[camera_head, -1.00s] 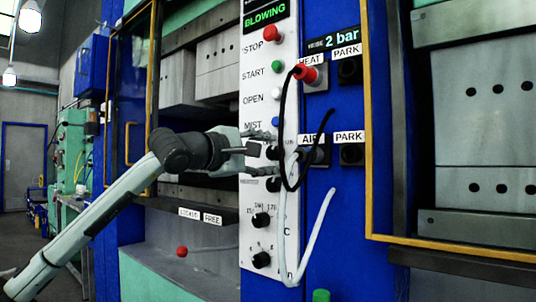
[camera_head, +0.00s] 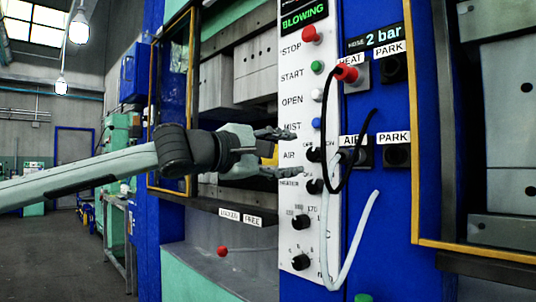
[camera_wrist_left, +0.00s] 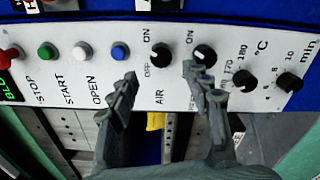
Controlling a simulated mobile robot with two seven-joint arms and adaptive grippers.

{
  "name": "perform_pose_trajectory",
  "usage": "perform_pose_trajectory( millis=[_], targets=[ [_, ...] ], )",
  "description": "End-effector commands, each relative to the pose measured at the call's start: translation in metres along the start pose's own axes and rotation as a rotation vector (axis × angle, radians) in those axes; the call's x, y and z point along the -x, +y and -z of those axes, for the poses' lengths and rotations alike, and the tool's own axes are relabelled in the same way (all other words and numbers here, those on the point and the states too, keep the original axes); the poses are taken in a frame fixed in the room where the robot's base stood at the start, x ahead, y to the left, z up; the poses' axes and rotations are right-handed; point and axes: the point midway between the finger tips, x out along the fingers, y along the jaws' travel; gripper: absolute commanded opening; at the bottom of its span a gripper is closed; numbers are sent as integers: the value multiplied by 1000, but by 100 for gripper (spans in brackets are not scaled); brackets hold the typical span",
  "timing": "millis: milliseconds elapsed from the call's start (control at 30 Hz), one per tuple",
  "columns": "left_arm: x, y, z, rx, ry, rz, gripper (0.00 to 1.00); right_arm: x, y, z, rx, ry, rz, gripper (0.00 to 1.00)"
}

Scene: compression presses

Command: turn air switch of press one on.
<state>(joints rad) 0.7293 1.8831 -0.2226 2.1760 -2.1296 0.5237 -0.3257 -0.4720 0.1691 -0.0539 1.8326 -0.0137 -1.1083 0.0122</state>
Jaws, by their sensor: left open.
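The white control panel (camera_head: 292,95) of the press carries the AIR switch (camera_head: 313,154), a black rotary knob. In the left wrist view the AIR switch (camera_wrist_left: 160,55) has ON and OFF marks beside it; I cannot surely read its position. My left gripper (camera_head: 284,152) is open and empty, its fingers reaching the panel's left part at the height of the AIR row. In the left wrist view the gripper (camera_wrist_left: 160,76) has its fingertips either side of the AIR knob, just below it in the picture; contact is not visible. My right gripper is not in view.
The heater knob (camera_wrist_left: 204,55) sits close to one fingertip. A blue MIST button (camera_head: 317,123) is above the AIR switch. A black cable (camera_head: 333,110) and a white hose (camera_head: 352,252) loop in front of the panel's right side. A red-tipped lever (camera_head: 222,251) sticks out below.

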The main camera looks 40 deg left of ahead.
Motion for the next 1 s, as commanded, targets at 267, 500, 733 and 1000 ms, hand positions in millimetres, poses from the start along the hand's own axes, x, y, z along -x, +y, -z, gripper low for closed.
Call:
perform_pose_trajectory(
  millis=[267,500,733,1000],
  targets=[
    [27,0,-1,1,-2,4,49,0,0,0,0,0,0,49],
    [49,-1,0,1,0,6,49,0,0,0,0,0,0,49],
    [53,-2,0,4,-1,9,49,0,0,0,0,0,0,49],
    [53,-2,0,3,-1,8,49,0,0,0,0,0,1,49]
  ],
)
